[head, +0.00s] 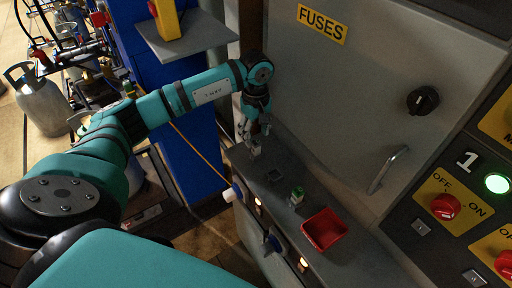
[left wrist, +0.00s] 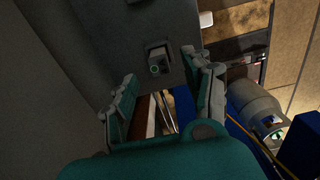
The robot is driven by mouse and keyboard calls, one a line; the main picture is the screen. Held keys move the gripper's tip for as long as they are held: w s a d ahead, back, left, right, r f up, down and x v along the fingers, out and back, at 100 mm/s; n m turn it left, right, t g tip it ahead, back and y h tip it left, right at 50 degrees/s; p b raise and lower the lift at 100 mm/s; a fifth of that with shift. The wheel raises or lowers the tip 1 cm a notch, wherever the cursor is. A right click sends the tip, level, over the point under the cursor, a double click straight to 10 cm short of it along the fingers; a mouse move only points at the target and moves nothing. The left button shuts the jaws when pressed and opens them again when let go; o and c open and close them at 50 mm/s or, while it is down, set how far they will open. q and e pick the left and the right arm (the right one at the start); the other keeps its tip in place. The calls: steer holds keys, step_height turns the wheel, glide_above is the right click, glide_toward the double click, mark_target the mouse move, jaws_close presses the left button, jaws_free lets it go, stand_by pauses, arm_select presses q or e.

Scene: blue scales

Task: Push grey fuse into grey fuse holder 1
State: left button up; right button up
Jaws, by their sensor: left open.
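The grey fuse (head: 254,151) is a small pale block at the far left end of the grey ledge, under my left gripper (head: 253,136). In the left wrist view, a small grey block with a round top, which looks like this fuse (left wrist: 158,67), stands at a dark rectangular holder (left wrist: 155,50). How deep it sits is hard to tell. My left gripper (left wrist: 163,78) is open and points down, its fingers apart with nothing between them. It seems slightly above the fuse; contact is not clear. My right gripper is not in view.
A dark square holder (head: 275,175) looks empty. A white knob (head: 232,193) sticks out in front.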

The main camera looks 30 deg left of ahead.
mark_target(256, 142)
arm_select(q)
steer(key=shift+f+p, duration=0.35)
steer(key=shift+f, duration=0.05)
step_height(256, 142, down, 4)
steer(key=shift+r+p, duration=0.15)
steer(key=shift+p, duration=0.45)
steer(key=shift+w+f, duration=0.1)
steer(key=shift+f, duration=0.25)
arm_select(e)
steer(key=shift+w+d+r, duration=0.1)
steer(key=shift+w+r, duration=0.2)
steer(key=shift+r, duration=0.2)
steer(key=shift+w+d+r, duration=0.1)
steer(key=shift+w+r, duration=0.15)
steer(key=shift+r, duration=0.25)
arm_select(q)
jaws_close()
